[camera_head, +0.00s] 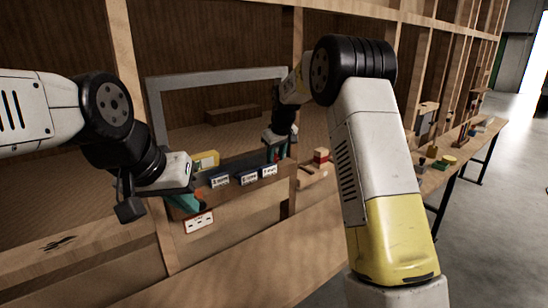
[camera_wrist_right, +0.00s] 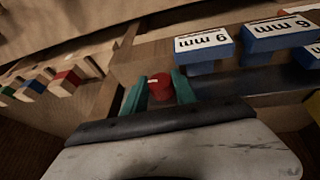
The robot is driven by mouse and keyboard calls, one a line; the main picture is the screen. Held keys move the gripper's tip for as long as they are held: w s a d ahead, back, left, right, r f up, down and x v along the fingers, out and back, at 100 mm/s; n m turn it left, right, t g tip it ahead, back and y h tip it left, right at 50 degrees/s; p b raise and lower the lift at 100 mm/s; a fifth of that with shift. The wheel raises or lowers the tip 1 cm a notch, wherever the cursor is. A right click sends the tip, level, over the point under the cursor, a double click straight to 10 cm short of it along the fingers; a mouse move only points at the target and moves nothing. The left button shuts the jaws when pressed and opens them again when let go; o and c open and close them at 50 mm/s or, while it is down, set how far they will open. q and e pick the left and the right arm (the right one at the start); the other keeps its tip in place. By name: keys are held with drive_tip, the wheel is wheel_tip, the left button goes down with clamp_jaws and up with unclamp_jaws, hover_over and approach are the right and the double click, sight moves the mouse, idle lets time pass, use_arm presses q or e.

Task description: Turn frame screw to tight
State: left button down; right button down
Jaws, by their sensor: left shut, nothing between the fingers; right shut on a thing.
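My right gripper (camera_head: 277,152) is at the lower right of the grey metal frame (camera_head: 215,78) in the head view. In the right wrist view its teal fingers (camera_wrist_right: 160,92) are shut on a small red round piece (camera_wrist_right: 160,86) with a pale mark on top. The red piece looks like a screw head or knob; its lower part is hidden between the fingers. My left gripper (camera_head: 185,205) is shut and empty, in front of the shelf at the left, above a white socket plate.
Blue blocks with white size labels (camera_head: 220,180) line the shelf, also close beside my right fingers in the wrist view (camera_wrist_right: 204,48). A yellow box (camera_head: 206,160) stands behind them. Wooden blocks with coloured ends (camera_wrist_right: 66,82) lie left. A white socket plate (camera_head: 198,221) is below.

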drive_tip(key=shift+w+d+m+g+y, duration=0.2)
drive_tip(key=shift+d+m+g+y, duration=0.15)
drive_tip(key=shift+g+y, duration=0.4)
drive_tip(key=g+y, duration=0.1)
drive_tip(key=y, duration=0.1)
drive_tip(key=shift+m+g+y, duration=0.25)
drive_tip(key=shift+y, duration=0.1)
drive_tip(key=c, duration=1)
unclamp_jaws()
